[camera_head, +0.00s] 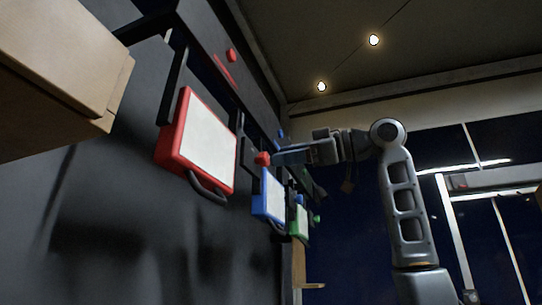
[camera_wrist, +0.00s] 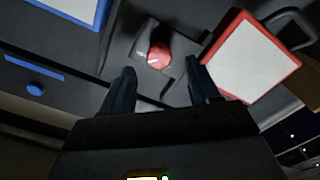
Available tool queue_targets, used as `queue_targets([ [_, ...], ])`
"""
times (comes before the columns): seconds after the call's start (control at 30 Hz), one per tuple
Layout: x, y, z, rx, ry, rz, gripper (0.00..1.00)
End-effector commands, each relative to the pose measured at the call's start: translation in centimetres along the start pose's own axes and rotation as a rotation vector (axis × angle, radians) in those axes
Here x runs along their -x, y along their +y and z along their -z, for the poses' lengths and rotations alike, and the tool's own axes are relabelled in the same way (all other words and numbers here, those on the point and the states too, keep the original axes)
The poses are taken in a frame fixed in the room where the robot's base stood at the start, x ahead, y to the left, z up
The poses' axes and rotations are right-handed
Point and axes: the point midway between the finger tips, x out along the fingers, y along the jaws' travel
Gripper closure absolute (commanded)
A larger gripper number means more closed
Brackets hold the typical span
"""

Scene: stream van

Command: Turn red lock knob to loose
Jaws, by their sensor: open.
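The red lock knob (camera_head: 263,159) sticks out from the dark wall panel, just right of the red-framed panel (camera_head: 205,143) in the head view. In the wrist view the knob (camera_wrist: 159,55) is a round red cap on a dark plate. My gripper (camera_head: 285,157) reaches toward the wall from the right. Its two dark fingers (camera_wrist: 160,88) are open in the wrist view, one on each side of the knob's line. The knob lies beyond the fingertips and looks clear of both. The head view does not show clearly whether they touch.
A blue-framed panel (camera_head: 268,196) and a green-framed panel (camera_head: 299,219) hang further along the wall. A red button (camera_head: 231,55) sits on the upper rail, and a blue button (camera_wrist: 35,89) shows in the wrist view. A cardboard box (camera_head: 75,60) juts in at upper left.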

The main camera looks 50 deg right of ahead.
Motion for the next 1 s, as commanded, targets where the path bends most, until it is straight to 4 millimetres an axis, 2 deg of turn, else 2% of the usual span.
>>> queue_targets([
  [0.1,-1.9,0.1,0.2,-0.002,0.0,0.001,0.39],
  [0.3,-4.0,0.1,0.1,-0.002,0.001,-0.001,0.39],
  [0.67,-4.5,0.1,0.0,-0.001,0.002,-0.002,0.39],
  [1.0,-4.5,0.0,0.0,-0.001,0.002,-0.002,0.72],
])
